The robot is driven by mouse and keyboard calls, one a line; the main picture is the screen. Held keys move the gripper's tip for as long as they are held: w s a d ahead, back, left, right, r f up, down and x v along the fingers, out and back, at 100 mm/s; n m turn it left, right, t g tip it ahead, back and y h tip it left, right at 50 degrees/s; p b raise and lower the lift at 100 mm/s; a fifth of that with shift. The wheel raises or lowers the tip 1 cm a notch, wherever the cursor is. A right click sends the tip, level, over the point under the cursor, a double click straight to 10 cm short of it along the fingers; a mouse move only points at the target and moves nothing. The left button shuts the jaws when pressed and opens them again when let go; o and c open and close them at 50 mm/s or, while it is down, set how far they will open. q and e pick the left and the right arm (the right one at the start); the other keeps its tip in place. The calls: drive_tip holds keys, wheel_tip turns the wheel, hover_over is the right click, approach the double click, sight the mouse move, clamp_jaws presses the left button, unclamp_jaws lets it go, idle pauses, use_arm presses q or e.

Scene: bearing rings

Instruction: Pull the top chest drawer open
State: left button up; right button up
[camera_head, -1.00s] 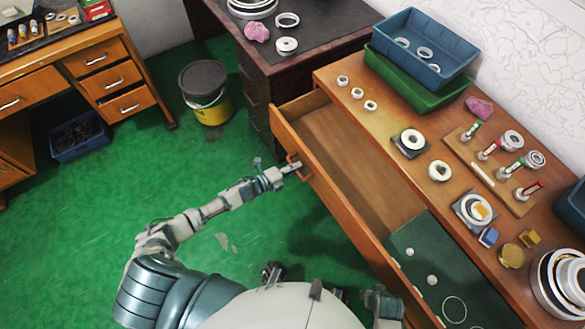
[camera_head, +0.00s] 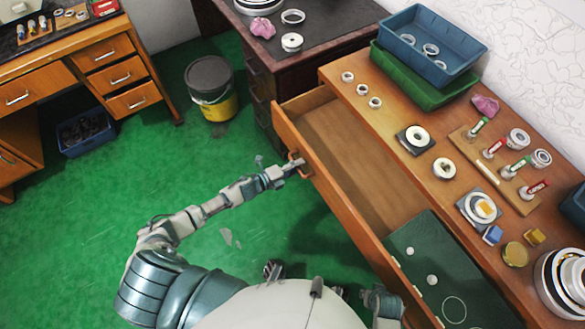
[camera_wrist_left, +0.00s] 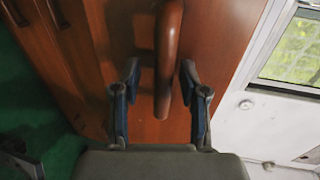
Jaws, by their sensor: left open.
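The top chest drawer (camera_head: 350,140) is pulled well out of the wooden chest (camera_head: 385,112), its inside showing. Its reddish-brown handle (camera_head: 295,163) is on the drawer front. My left gripper (camera_head: 303,168) is at this handle in the head view. In the left wrist view, the open fingers of my left gripper (camera_wrist_left: 160,82) stand on either side of the upright handle bar (camera_wrist_left: 168,60), with gaps to both sides, and do not clamp it.
A green panel (camera_head: 450,255) with rings lies in the drawer's near part. The chest top holds stacked blue (camera_head: 440,70) and green trays, rings and a peg board (camera_head: 487,180). A yellow bucket (camera_head: 213,100) stands on the floor. Green floor left of the drawer is mostly clear.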

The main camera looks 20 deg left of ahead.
use_arm(q)
drive_tip(key=v, duration=1.2)
drive_tip(key=shift+f, duration=0.15)
